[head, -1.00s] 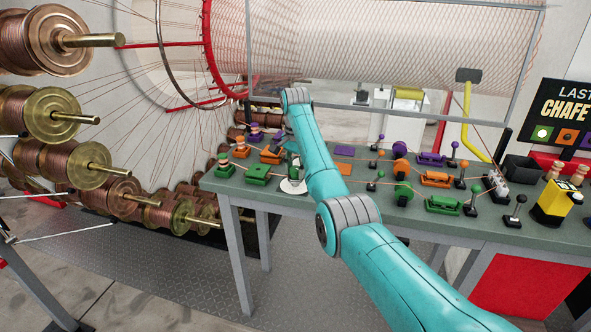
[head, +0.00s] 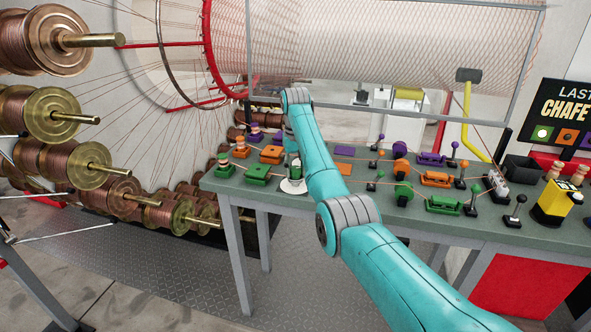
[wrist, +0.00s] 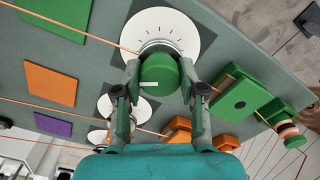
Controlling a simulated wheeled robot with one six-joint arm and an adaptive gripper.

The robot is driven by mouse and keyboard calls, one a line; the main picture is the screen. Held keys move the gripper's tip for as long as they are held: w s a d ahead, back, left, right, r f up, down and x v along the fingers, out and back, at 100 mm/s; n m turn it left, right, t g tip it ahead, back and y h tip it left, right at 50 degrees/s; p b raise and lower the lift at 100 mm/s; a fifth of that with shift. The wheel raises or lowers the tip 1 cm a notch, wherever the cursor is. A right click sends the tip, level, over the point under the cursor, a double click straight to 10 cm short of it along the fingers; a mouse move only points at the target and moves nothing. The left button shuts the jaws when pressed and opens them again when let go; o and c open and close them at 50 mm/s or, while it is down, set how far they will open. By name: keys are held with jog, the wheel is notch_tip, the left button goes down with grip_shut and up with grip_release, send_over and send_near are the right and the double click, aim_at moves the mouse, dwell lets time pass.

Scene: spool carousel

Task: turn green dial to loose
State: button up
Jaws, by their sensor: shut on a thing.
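The green dial (wrist: 158,74) is a round green knob with a white pointer mark. It stands on a white disc (wrist: 172,22) with black tick marks. In the wrist view my gripper (wrist: 160,84) has one finger on each side of the knob and is shut on it. The pointer mark lies toward the lower left of the knob in that view. In the head view the white disc (head: 293,187) shows at the near edge of the table, and my arm hides part of the dial and most of the gripper. The loose marking cannot be read.
A green block device (wrist: 241,98) sits close to the right finger in the wrist view. Thin copper wires cross over the table (head: 330,200). Orange and purple devices stand farther back. Flat green (wrist: 55,15) and orange (wrist: 50,83) squares lie on the left.

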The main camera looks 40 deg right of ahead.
jog(key=n, duration=1.1)
jog(key=shift+n, duration=0.5)
jog(key=o, duration=1.1)
jog(key=shift+o, duration=0.2)
jog(key=shift+m, duration=0.3)
